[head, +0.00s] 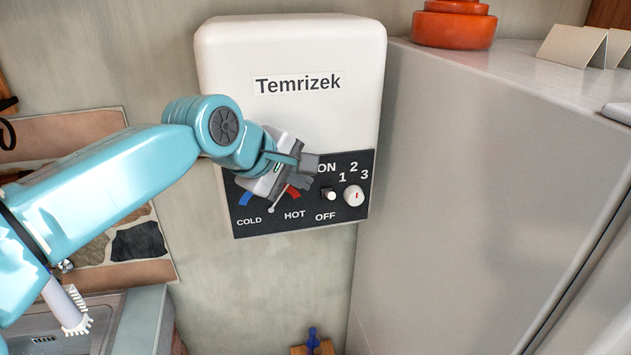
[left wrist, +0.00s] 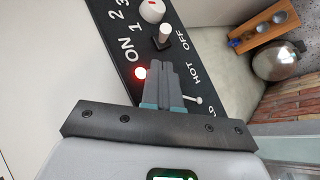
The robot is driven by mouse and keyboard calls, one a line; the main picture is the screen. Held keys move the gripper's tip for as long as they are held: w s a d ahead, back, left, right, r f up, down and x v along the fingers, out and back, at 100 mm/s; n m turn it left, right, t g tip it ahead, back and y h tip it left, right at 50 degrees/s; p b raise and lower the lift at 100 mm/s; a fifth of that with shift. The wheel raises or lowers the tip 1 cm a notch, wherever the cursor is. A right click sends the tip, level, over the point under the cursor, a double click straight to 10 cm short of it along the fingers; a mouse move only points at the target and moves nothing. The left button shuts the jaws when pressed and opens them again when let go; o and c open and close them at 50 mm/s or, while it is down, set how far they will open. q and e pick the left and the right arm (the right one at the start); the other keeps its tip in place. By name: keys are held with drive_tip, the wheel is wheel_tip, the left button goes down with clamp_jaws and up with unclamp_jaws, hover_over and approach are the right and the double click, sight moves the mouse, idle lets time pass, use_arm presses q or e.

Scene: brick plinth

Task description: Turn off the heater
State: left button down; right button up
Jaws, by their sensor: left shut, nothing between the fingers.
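The heater (head: 290,50) is a white wall box labelled Temrizek with a black control panel (head: 285,226) along its bottom. A small white-tipped toggle switch (head: 331,195) sits between the ON and OFF labels; it also shows in the left wrist view (left wrist: 165,33). A red light (left wrist: 140,72) glows near ON. A round white dial (head: 354,195) marked 1, 2, 3 is right of the switch. My left gripper (head: 308,174) is shut and empty, in front of the panel just left of the switch, partly hiding the COLD-HOT scale. My right gripper is out of view.
A large grey cabinet (head: 460,170) stands close to the heater's right, with an orange stacked object (head: 453,28) on top. A sink (head: 60,335) is at lower left. In the left wrist view, a round metal pot (left wrist: 277,60) lies at the right.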

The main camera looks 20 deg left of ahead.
sight(327, 193)
use_arm(q)
drive_tip(key=d, duration=0.1)
drive_tip(key=d+f, duration=0.1)
drive_tip(key=w+d, duration=0.1)
drive_tip(key=shift+f, duration=0.25)
drive_tip(key=shift+s+a, duration=0.15)
